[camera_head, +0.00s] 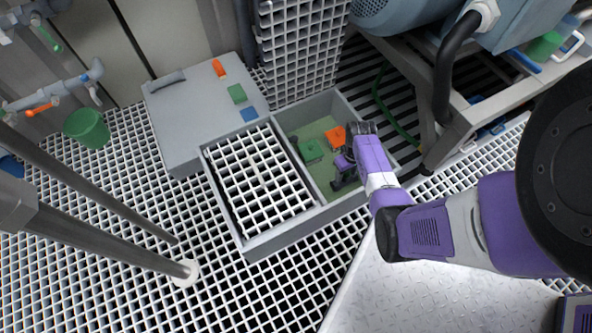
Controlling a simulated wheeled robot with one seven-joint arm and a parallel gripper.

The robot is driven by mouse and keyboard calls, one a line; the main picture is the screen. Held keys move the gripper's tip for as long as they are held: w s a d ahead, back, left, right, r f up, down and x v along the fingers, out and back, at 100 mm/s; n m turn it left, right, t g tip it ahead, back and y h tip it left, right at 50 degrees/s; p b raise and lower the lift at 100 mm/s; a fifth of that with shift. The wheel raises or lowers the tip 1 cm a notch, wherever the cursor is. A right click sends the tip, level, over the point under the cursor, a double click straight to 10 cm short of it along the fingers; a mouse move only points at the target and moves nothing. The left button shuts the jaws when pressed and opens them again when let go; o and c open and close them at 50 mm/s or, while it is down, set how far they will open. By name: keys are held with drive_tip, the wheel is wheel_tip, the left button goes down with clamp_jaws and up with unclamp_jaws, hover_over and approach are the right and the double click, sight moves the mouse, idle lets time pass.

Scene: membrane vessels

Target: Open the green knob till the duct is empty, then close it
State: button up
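The duct (268,243) is a grey rectangular trough in the floor, with a white grating (258,178) over its left part. Its right part is open and shows a greenish bottom or liquid; I cannot tell how deep it is. Inside stand a green knob (311,151) and, just right and behind it, an orange-red knob (335,137). My gripper (343,172) reaches down into the open part from the right, close to the right of the green knob and in front of the orange one. Its fingers are dark and small, so their opening and any contact are unclear.
A grey lid-like panel (190,105) with orange, green and blue marks lies behind the duct. A green bucket (87,128) stands at the left near pipes with valves. Blue machinery on a metal frame (470,120) blocks the right back.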

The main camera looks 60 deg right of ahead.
clamp_jaws()
drive_tip(key=shift+r+n+p, duration=0.1)
drive_tip(key=shift+n+p, duration=0.25)
drive_tip(key=shift+n, duration=0.55)
drive_tip(key=n+p, duration=0.1)
drive_tip(key=n, duration=0.2)
drive_tip(key=shift+n, duration=0.3)
drive_tip(key=n+p, duration=0.1)
drive_tip(key=n, duration=0.3)
drive_tip(key=shift+n, duration=0.3)
drive_tip(key=n, duration=0.5)
drive_tip(key=shift+p, duration=0.4)
drive_tip(key=shift+n, duration=2.8)
drive_tip(key=shift+a, duration=0.1)
idle(1.6)
